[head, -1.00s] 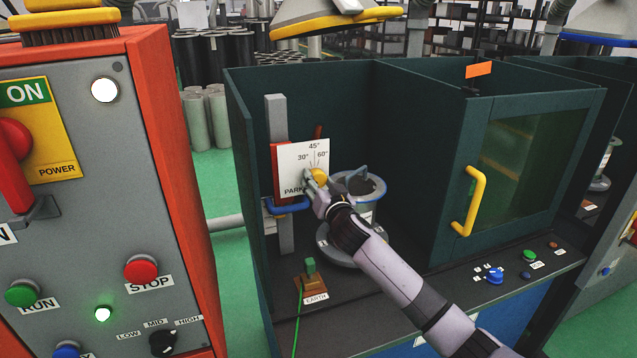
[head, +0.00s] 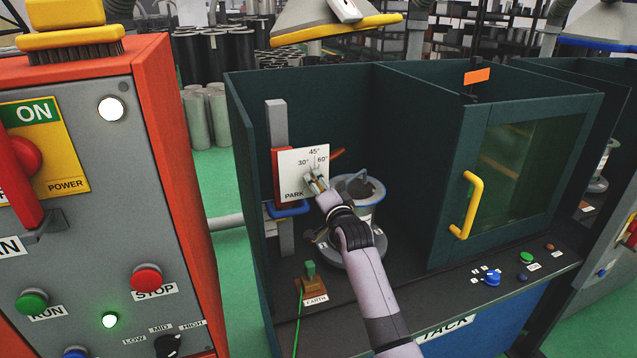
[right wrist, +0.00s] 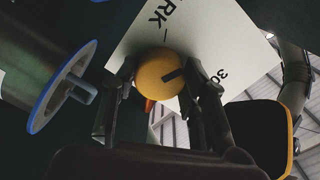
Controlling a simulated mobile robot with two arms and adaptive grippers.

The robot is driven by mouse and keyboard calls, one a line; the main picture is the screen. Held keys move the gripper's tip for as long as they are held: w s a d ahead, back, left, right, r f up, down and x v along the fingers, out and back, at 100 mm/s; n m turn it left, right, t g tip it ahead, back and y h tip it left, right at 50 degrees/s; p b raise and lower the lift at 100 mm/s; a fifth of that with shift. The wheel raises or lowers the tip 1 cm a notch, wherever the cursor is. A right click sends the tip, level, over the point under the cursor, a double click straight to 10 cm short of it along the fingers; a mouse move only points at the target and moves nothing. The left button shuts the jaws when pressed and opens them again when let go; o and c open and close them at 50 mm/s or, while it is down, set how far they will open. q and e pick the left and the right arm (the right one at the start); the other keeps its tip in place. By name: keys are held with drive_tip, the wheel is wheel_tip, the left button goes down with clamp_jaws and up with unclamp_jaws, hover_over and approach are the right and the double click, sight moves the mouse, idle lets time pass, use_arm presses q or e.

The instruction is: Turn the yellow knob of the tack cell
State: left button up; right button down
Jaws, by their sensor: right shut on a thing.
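The yellow knob (right wrist: 158,72) sits on a white dial plate (head: 298,168) marked PARK, 30°, 45° and 60°. In the right wrist view it has a dark index mark on its face. My right gripper (head: 317,183) is shut on it, with a finger on each side in the right wrist view (right wrist: 163,88). In the head view the gripper mostly hides the knob, so I cannot read its setting there. An orange-red rod (head: 337,154) slants out to the right behind the plate. My left gripper is not in view.
The tack cell has dark green walls (head: 420,110) and a yellow-handled door (head: 467,205) at right. A grey flanged cylinder (head: 368,198) stands beside my right gripper. A green-topped EARTH post (head: 310,272) is in front. An orange control cabinet (head: 172,150) stands at left.

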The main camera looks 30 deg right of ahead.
drive_tip(key=m+p, duration=0.2)
drive_tip(key=m, duration=0.1)
drive_tip(key=shift+r+m, duration=0.15)
drive_tip(key=shift+m, duration=0.15)
drive_tip(key=m+p, duration=0.2)
drive_tip(key=m, duration=0.1)
drive_tip(key=shift+m, duration=0.3)
drive_tip(key=m+p, duration=0.1)
drive_tip(key=m, duration=0.2)
drive_tip(key=shift+d+y, duration=0.1)
drive_tip(key=shift+y, duration=0.2)
drive_tip(key=shift+m+p, duration=0.8)
drive_tip(key=shift+m, duration=0.7)
drive_tip(key=c, duration=0.9)
unclamp_jaws()
drive_tip(key=shift+f, duration=0.2)
drive_tip(key=shift+c, duration=0.2)
